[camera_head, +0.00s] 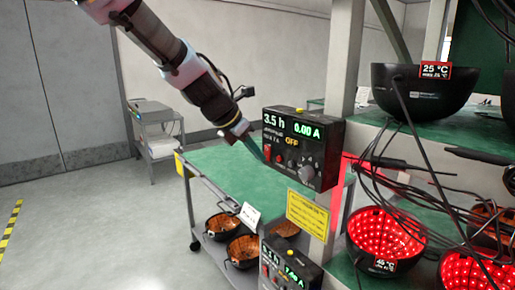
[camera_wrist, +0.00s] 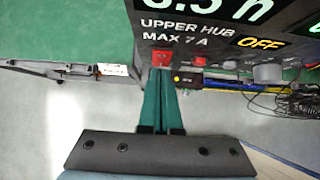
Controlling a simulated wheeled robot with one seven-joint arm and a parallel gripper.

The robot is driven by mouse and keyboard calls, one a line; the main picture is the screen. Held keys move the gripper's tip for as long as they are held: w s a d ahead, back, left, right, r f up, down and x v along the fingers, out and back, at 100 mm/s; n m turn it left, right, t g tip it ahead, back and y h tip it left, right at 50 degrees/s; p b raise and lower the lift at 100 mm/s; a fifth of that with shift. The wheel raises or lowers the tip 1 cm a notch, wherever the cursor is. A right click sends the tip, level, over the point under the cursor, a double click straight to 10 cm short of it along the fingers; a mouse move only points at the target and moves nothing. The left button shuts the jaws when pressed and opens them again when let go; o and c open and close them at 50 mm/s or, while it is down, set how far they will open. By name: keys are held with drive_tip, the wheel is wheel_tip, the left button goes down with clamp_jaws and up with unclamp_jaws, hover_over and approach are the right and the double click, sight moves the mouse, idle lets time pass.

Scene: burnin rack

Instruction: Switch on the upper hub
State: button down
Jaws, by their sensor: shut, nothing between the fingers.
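The upper hub (camera_head: 318,165) is a black box mounted on the rack post, with green readouts of 3.5 h and 0.00 A and an amber OFF. In the wrist view its panel (camera_wrist: 205,22) reads UPPER HUB, MAX 7 A, and OFF. A red rocker switch (camera_wrist: 162,58) sits below that label at the panel's lower left. My gripper (camera_wrist: 163,72) is shut and empty, its green fingertips right at the red switch. Whether they touch it I cannot tell. In the head view my gripper (camera_head: 264,159) reaches the hub's left side.
A second, similar hub (camera_head: 283,270) is below, with a yellow notice (camera_head: 308,214) between. Black bowls with cables stand on the rack at right; the lower ones glow red, the upper bowl (camera_head: 424,93) is unlit. A green-topped cart (camera_head: 220,165) stands behind. Floor at left is clear.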

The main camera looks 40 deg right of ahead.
drive_tip(key=shift+d+f, duration=0.1)
drive_tip(key=shift+d, duration=0.05)
drive_tip(key=shift+d+h+b, duration=0.15)
drive_tip(key=shift+h+b, duration=0.15)
drive_tip(key=shift+b, duration=0.75)
drive_tip(key=shift+r+p, duration=0.85)
drive_tip(key=shift+p, duration=0.1)
